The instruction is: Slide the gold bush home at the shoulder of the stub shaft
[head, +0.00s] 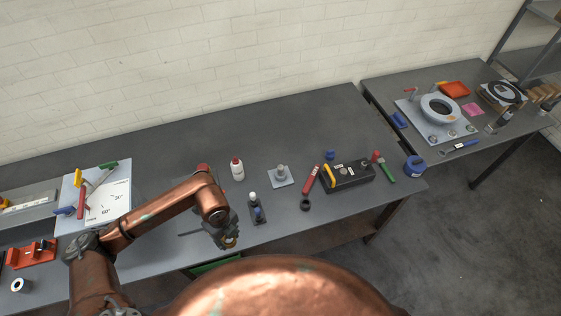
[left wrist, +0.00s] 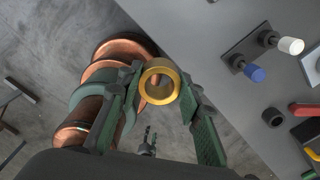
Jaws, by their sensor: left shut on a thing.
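The gold bush (left wrist: 148,85) is a short ring held between the two fingers of my left gripper (left wrist: 163,88), its bore facing the wrist camera. In the head view my left gripper (head: 229,241) is over the table's front edge, the bush small and partly hidden in it. The stub shaft (head: 281,170) stands upright on a light grey square plate (head: 289,182), beyond and to the right of the gripper. The bush is well apart from the shaft. A small dark gripper, apparently my right one (left wrist: 150,140), shows far off in the left wrist view.
A black stand (head: 260,217) with white and blue capped pieces lies between gripper and shaft. A white bottle (head: 237,170) stands behind. A black ring (head: 305,204), red tool (head: 311,180) and black box (head: 345,176) lie to the right. The back of the table is clear.

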